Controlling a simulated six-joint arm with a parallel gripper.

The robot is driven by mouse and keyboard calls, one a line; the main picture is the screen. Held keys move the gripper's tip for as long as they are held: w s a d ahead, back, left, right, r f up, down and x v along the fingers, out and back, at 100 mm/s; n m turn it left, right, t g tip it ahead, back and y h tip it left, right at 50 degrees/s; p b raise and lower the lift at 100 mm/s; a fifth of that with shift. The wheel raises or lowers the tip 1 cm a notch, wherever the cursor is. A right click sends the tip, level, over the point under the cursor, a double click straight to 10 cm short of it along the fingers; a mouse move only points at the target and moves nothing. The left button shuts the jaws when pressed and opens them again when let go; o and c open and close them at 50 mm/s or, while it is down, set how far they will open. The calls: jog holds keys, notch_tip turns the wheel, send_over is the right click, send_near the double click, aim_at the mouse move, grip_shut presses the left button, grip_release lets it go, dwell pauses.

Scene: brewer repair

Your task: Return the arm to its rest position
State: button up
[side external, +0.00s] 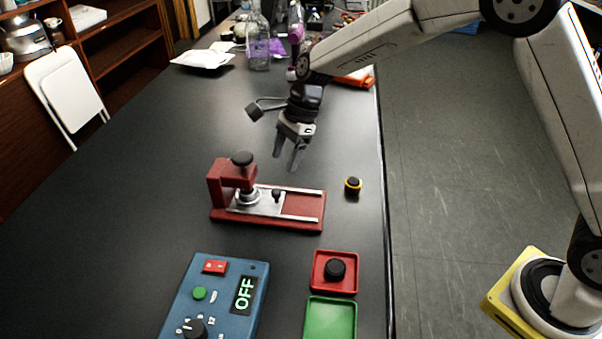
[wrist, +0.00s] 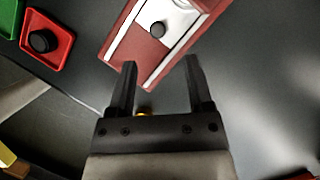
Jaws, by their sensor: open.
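My gripper (side external: 287,158) is open and empty, fingers pointing down. It hangs in the air above the black table, behind a red fixture (side external: 267,222). The fixture has a metal slide rail, a black knob on a red block and a small black knob on the slide. In the wrist view my gripper (wrist: 160,78) has its fingers spread wide with nothing between them. The red fixture (wrist: 150,77) lies beyond the fingertips there.
A red tray (side external: 318,285) holds a black round part; a green tray (side external: 330,318) looks empty. A blue control box (side external: 230,308) reads OFF. A yellow-and-black round part (side external: 353,186) stands right of the fixture. Bottles (side external: 258,45) and clutter fill the table's far end.

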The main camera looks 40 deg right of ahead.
jog(key=s+d+f+n+t+h, duration=0.1)
jog(key=s+d+n+h, duration=0.1)
jog(key=s+d+n, duration=0.5)
jog(key=s+d+f+n+t+h, duration=0.1)
jog(key=s+d+n+h, duration=0.1)
jog(key=s+d+n, duration=0.6)
jog(key=s+n, duration=0.3)
jog(key=s, duration=0.3)
jog(key=shift+s+f+t, duration=0.2)
jog(key=shift+s+t, duration=0.1)
jog(key=shift+s, duration=0.05)
